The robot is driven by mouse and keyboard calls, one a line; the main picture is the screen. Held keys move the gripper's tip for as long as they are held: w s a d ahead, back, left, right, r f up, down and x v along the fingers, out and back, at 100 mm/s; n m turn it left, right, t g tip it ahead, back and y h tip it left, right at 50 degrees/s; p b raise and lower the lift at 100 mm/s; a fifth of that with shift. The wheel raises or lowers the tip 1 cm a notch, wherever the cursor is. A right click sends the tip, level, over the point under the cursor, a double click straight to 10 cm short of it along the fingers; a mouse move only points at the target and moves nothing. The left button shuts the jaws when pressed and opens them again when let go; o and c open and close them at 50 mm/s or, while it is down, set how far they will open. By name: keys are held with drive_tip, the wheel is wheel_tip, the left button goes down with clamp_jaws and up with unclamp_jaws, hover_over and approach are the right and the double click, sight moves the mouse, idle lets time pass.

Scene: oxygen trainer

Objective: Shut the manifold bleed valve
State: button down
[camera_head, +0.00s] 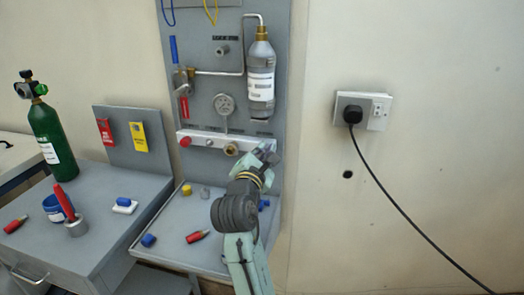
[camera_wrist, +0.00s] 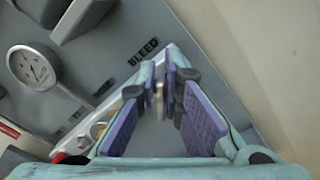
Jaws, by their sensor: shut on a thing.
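The bleed valve (camera_wrist: 159,100) is a small metal part below the "BLEED" label on the grey panel in the wrist view. My gripper (camera_wrist: 160,92) has its purple-padded fingers closed around it, one on each side. In the head view my gripper (camera_head: 265,155) reaches the right end of the white manifold bar (camera_head: 200,139) and hides the valve there. How far the valve is turned cannot be seen.
A gauge (camera_wrist: 34,66) is left of my gripper. A grey cylinder (camera_head: 261,85) hangs above the manifold. The shelf (camera_head: 170,248) below holds loose caps and a red-tipped part (camera_head: 197,236). A socket with a black plug (camera_head: 353,114) is on the bare wall at right.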

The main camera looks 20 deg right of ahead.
drive_tip(key=m, duration=0.4)
drive_tip(key=shift+s+d+f+m, duration=0.1)
drive_tip(key=shift+d+f+m, duration=0.05)
drive_tip(key=shift+f+m, duration=0.15)
drive_tip(key=m, duration=0.2)
drive_tip(key=shift+f+m, duration=0.25)
drive_tip(key=shift+m, duration=0.15)
drive_tip(key=m+b, duration=0.1)
drive_tip(key=m, duration=0.5)
drive_tip(key=a+f+m+b, duration=0.1)
drive_tip(key=m, duration=0.6)
drive_tip(key=w+f+m+b, duration=0.1)
drive_tip(key=m+b, duration=0.1)
drive_tip(key=m, duration=0.5)
drive_tip(key=shift+a+f, duration=0.15)
drive_tip(key=shift+a, duration=0.05)
drive_tip(key=c, duration=1.7)
unclamp_jaws()
